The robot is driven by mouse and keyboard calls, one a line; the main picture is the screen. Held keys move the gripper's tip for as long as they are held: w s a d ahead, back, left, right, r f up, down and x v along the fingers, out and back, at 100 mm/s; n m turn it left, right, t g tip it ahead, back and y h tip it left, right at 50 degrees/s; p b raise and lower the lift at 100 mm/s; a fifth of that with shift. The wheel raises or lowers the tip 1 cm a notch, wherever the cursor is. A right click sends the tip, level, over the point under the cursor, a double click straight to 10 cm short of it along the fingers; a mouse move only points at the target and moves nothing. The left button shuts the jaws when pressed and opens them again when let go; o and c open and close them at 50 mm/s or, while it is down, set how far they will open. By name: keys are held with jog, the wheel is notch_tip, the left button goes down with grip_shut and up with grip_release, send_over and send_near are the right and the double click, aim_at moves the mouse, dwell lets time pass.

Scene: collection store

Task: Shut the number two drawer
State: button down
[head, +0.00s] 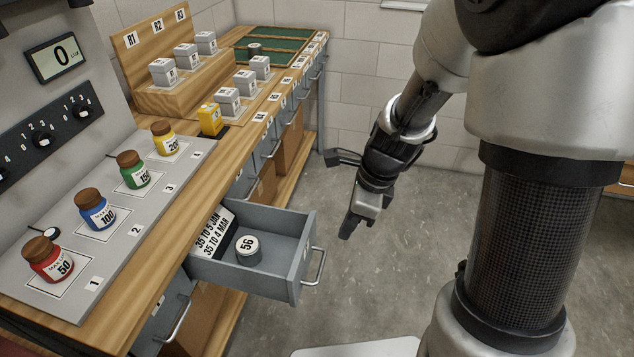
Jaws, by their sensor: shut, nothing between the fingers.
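One grey drawer (293,239) stands pulled out from under the wooden bench, its front facing right with a bar handle (316,267). Inside it are a round tin marked 56 (248,250) and a white label card (214,236) reading "35 TO 5 JAN, 35 TO 4 MAR". No number shows on the drawer itself from here. My gripper (347,228) is shut and empty, pointing down over the floor, to the right of the drawer front and apart from it.
Bottles (96,210) in red, blue, green and yellow stand on a grey panel on the bench (185,193). Grey boxes (163,72) and a yellow box (210,119) stand farther back. Another drawer handle (175,321) is below left. The floor (370,285) right of the drawer is clear.

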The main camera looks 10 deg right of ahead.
aim_at(230, 229)
jog(key=a+f+b, duration=0.1)
jog(key=f, duration=0.2)
jog(key=w+a+f+b, duration=0.1)
jog(key=a+f, duration=0.1)
jog(key=f, duration=0.1)
jog(key=a+f+b, duration=0.1)
jog(key=a+f, duration=0.1)
jog(key=f, duration=0.1)
jog(key=shift+w+f+b, duration=0.3)
jog(key=shift+w+f, duration=0.05)
jog(key=shift+w, duration=0.05)
jog(key=shift+w+a, duration=0.2)
jog(key=shift+a, duration=0.35)
jog(key=shift+w+a+r+p, duration=0.15)
jog(key=shift+a+p, duration=0.2)
jog(key=shift+a, duration=0.15)
jog(key=w+a+p, duration=0.2)
jog(key=a+p, duration=0.1)
jog(key=a, duration=0.3)
jog(key=w+a+p, duration=0.3)
jog(key=a, duration=0.4)
jog(key=w+a+p, duration=0.2)
jog(key=a+p, duration=0.2)
jog(key=a, duration=0.3)
jog(key=shift+w, duration=0.15)
